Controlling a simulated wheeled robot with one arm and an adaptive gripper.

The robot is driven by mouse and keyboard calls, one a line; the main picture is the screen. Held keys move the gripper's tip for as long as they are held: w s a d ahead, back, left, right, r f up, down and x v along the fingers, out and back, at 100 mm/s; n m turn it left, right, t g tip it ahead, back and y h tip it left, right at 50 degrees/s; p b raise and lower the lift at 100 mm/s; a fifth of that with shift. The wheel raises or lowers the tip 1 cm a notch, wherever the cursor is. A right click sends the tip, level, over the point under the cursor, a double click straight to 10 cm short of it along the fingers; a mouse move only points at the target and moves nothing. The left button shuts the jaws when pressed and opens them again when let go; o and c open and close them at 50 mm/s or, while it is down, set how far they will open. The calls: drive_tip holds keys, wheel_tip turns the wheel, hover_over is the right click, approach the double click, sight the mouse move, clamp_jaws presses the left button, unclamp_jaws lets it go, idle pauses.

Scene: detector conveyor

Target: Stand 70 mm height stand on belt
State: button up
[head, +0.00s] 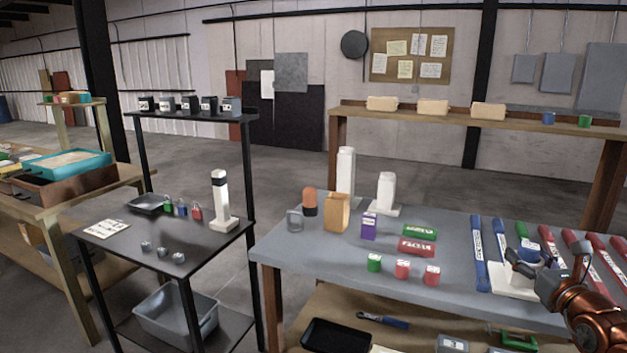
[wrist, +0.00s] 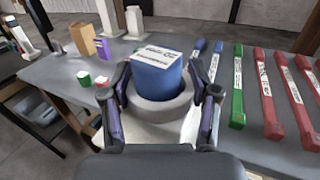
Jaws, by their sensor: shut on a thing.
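A blue cylinder (wrist: 157,78) with a white printed label on top sits in a grey ring above a white base in the wrist view. Its printing is too small to read, so I cannot confirm it is the 70 mm stand. The fingers hide parts of the ring. I cannot clearly identify a belt.
Blue, green and red labelled bars (head: 477,252) lie on the grey table (head: 330,262) near the gripper. Small green and red blocks (head: 402,269), a purple box (head: 369,226), an orange box (head: 336,213) and white posts (head: 346,175) stand to the left. A black table (head: 150,255) is farther left.

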drive_tip(key=w+a+f+y, duration=0.1)
drive_tip(key=w+a+n+y, duration=0.1)
drive_tip(key=w+a, duration=0.1)
drive_tip(key=w+a+f+n+y, duration=0.1)
drive_tip(key=w+a, duration=0.1)
drive_tip(key=shift+a+f, duration=0.25)
drive_tip(key=shift+f, duration=0.1)
drive_tip(key=w+a+f+n+g+y, duration=0.1)
drive_tip(key=a+f+n+g+y, duration=0.1)
drive_tip(key=a, duration=0.6)
drive_tip(key=w+a+f+n+g+y, duration=0.1)
drive_tip(key=a+f+n+g+y, duration=0.2)
drive_tip(key=a+y, duration=0.3)
drive_tip(key=w+a+f+n+g+y, duration=0.1)
drive_tip(key=a+f+n+y, duration=0.3)
drive_tip(key=a, duration=0.7)
drive_tip(key=shift+w+a+g, duration=0.15)
drive_tip(key=shift+a+g, duration=0.15)
drive_tip(key=shift+g, duration=0.4)
wheel_tip(320, 180, down, 10)
drive_tip(key=b, duration=1)
drive_tip(key=shift+f, duration=0.15)
wheel_tip(320, 180, up, 7)
drive_tip(key=p, duration=1.4)
drive_tip(key=shift+p, duration=0.4)
